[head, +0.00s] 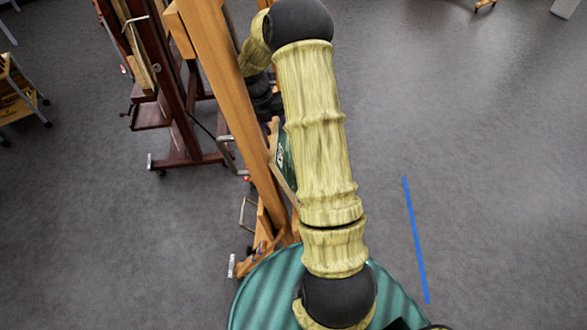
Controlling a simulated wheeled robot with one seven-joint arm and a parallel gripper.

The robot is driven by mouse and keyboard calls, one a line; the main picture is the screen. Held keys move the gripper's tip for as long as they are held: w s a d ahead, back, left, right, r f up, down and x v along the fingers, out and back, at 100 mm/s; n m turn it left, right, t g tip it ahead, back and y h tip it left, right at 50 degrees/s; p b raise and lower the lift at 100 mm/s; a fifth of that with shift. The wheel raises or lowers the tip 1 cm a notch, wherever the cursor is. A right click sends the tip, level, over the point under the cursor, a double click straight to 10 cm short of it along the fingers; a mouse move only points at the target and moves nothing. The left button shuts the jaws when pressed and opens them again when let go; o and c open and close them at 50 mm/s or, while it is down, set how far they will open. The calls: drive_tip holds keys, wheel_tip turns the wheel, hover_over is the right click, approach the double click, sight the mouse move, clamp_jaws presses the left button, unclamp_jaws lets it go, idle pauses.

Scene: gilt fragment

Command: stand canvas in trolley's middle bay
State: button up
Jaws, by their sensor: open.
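A small panel with a dark green face and a pale edge, probably the canvas (284,160), shows at the orange wooden easel (235,90). My upper arm hides most of it, so I cannot tell how it is supported. My forearm bends down behind the easel's post, ending in dark wrist parts near the panel's upper side. My gripper's fingers are hidden behind my arm and the post. A yellow wooden frame on grey legs with castors, possibly the trolley (14,98), is cut off at the left edge. Its bays cannot be made out.
A dark red easel (175,100) on castors stands left of the orange one, holding a wooden-framed piece (138,45). A blue strip (415,240) lies on the grey floor at right. The floor to the right is mostly clear.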

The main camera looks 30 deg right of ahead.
drive_tip(key=shift+s+d+f+b, duration=0.15)
drive_tip(key=shift+f+b, duration=0.2)
drive_tip(key=shift+f, duration=0.3)
drive_tip(key=shift+c, duration=0.4)
clamp_jaws()
